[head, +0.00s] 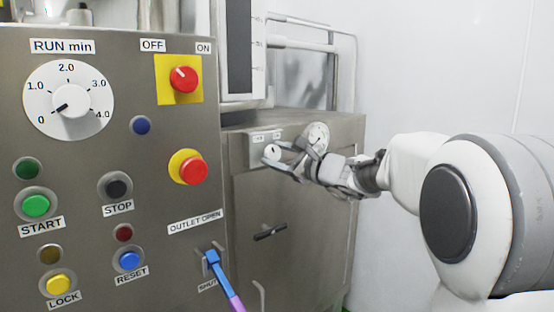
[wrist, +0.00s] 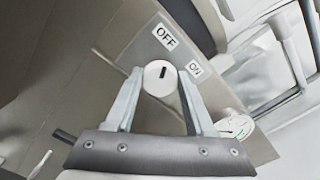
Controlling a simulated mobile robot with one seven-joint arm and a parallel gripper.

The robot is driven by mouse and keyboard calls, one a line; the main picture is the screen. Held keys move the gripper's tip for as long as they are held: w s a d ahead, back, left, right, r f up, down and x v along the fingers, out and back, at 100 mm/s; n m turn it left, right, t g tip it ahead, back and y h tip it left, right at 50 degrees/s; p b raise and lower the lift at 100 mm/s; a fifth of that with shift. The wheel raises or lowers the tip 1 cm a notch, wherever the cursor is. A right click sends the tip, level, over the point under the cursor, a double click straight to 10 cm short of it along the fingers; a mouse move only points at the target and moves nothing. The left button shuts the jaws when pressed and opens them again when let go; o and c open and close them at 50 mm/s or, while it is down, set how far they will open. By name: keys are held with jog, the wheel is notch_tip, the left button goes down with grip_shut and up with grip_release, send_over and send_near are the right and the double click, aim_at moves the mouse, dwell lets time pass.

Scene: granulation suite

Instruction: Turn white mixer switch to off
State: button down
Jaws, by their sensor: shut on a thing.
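The white mixer switch (wrist: 160,78) is a round white knob with a short black mark, on a grey panel. In the wrist view the mark lies on the side toward the OFF label (wrist: 166,37); the ON label (wrist: 195,68) is to its right. In the head view the switch (head: 272,151) is small, below two tiny labels. My gripper (head: 277,157) reaches it from the right. In the wrist view its two fingers stand on either side of the knob, shut on it.
A large control panel (head: 140,210) at left carries a red switch on a yellow plate (head: 183,79), several push buttons and a dial (head: 68,100). A blue-purple lever (head: 222,277) sticks out low. A white gauge (head: 317,137) sits close by my gripper. A white wall is behind.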

jog(key=shift+c, duration=1.3)
grip_release()
jog(key=p+v, duration=0.2)
jog(key=v, duration=1.5)
jog(key=shift+s, duration=0.25)
jog(key=shift+d, duration=0.1)
